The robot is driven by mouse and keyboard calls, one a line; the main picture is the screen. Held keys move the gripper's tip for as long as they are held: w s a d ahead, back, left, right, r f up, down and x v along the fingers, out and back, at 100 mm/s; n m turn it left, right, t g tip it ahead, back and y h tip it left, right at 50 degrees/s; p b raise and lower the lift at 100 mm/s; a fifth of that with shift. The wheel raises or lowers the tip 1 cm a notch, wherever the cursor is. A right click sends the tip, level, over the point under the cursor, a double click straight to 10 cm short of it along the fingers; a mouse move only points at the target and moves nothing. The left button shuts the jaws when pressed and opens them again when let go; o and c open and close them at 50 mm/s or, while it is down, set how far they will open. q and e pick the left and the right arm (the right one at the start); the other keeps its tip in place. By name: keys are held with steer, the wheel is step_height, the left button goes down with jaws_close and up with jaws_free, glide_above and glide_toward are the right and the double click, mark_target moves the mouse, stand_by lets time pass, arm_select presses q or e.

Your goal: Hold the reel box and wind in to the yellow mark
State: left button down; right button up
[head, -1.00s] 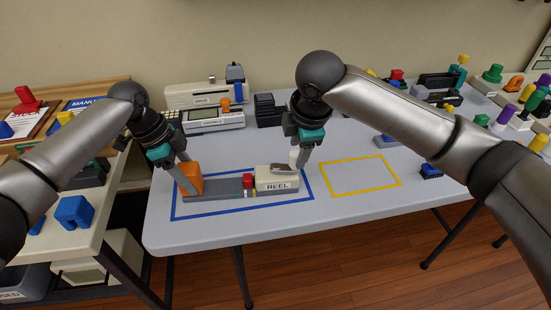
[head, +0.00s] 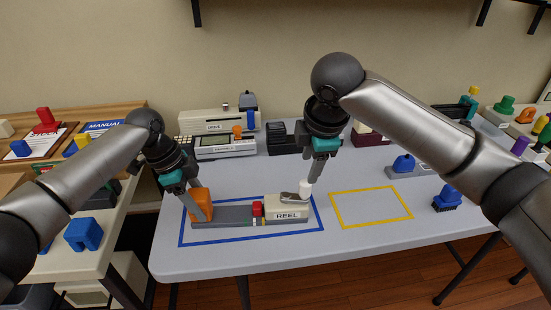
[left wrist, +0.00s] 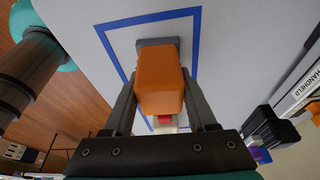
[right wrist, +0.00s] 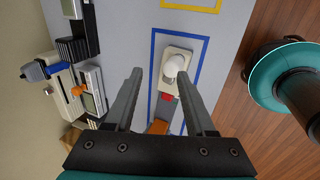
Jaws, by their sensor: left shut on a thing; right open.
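The reel box (head: 287,213) is a beige block marked REEL, on a long grey base inside a blue outline. A crank with a white knob (head: 305,188) sits on top. A small red block (head: 257,209) stands against its left side, with a tiny yellow mark (head: 264,222) near its foot. My left gripper (head: 200,208) is shut on the orange block (left wrist: 160,92) at the base's left end. My right gripper (head: 317,182) is open and empty, just above the knob. In the right wrist view the knob (right wrist: 174,66) shows nearer the right finger.
A yellow outline (head: 370,190) lies empty to the right. A blue brush (head: 447,198) and another blue-handled item (head: 403,164) lie beyond it. Grey devices (head: 225,145) stand at the back. A side table with blue and red pieces stands at left.

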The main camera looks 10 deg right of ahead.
mark_target(305, 187)
steer(key=shift+w+a+r+g, duration=0.2)
steer(key=shift+r+g, duration=0.15)
steer(key=shift+g, duration=0.55)
steer(key=shift+r+g, duration=1)
steer(key=shift+g, duration=0.1)
steer(key=shift+f, duration=4.9)
steer(key=shift+c, duration=0.2)
jaws_close()
